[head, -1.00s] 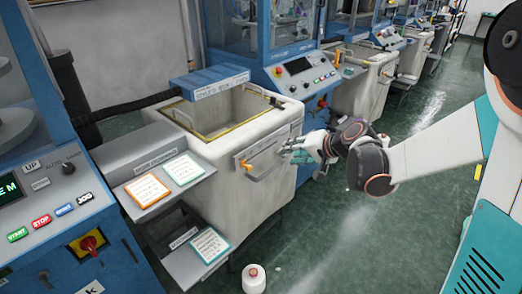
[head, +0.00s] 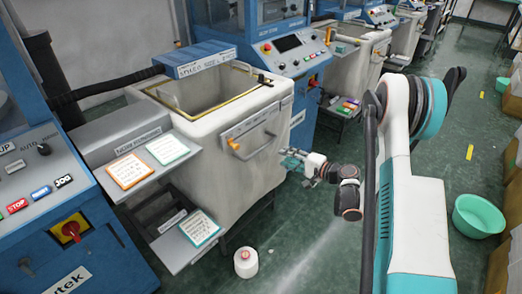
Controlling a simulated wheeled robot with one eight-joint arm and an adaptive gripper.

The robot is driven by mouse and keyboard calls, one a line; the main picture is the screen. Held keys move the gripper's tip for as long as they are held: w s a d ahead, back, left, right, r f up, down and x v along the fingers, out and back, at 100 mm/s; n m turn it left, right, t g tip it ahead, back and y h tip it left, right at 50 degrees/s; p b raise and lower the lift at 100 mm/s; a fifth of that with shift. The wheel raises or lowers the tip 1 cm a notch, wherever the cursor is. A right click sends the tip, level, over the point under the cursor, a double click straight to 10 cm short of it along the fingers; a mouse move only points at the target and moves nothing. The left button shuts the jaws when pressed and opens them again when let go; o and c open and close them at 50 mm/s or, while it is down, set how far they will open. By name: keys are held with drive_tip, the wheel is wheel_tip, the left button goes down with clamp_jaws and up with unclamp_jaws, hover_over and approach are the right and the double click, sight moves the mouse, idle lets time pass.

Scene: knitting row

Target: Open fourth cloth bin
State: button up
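The nearest cloth bin (head: 212,150) is a white tub with a yellow-edged open top, in the middle of the head view. Its front face carries a grey panel with a bar handle that has an orange end (head: 234,145). A second white bin (head: 350,75) stands farther back along the row, and more follow behind it. I cannot tell which one is the fourth. My gripper (head: 291,159) is beside the nearest bin's right front corner, lower than the bar handle and apart from it. Its fingers are too small to tell their opening.
A white spool or bottle (head: 246,263) stands on the floor in front. Sloped card shelves (head: 135,170) jut out left of the bin. A teal basin (head: 478,215) and cardboard boxes (head: 463,262) are at the right. The green aisle floor between is largely clear.

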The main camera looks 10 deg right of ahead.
sight(262, 148)
drive_tip(key=x, duration=1.3)
drive_tip(key=shift+w+a, duration=0.2)
drive_tip(key=shift+a, duration=0.1)
drive_tip(key=shift+f, duration=0.1)
clamp_jaws()
